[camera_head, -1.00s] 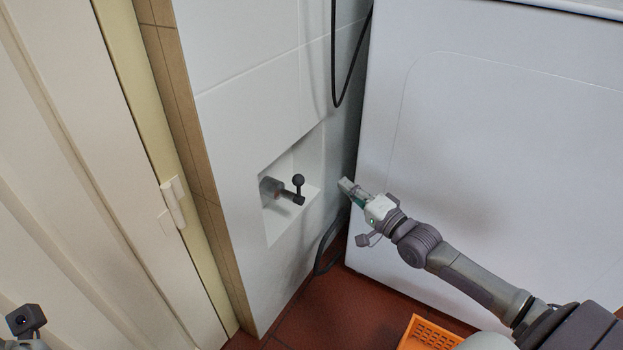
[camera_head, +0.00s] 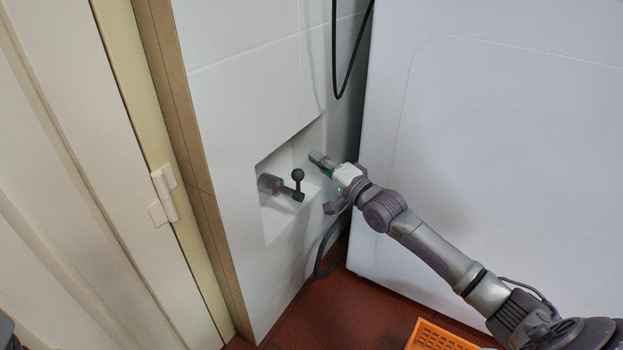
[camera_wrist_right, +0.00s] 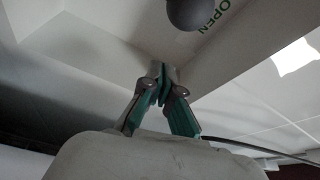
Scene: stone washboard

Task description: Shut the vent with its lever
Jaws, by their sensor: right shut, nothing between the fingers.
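The vent (camera_head: 270,184) is a short grey pipe fitting in a square recess in the white wall. Its lever (camera_head: 298,187) stands upright, with a dark ball knob (camera_head: 298,174) on top. My right gripper (camera_head: 314,156) is shut and empty, just right of the knob and a little above it, apart from it in the head view. In the right wrist view the closed fingertips (camera_wrist_right: 163,77) lie below the dark knob (camera_wrist_right: 195,10), which the top edge cuts off. The green word OPEN (camera_wrist_right: 203,18) shows beside the knob. My left gripper is not in view.
A white appliance (camera_head: 500,150) stands to the right, close to my right arm. A black cable (camera_head: 335,60) hangs between wall and appliance. An orange crate (camera_head: 440,337) is on the red floor.

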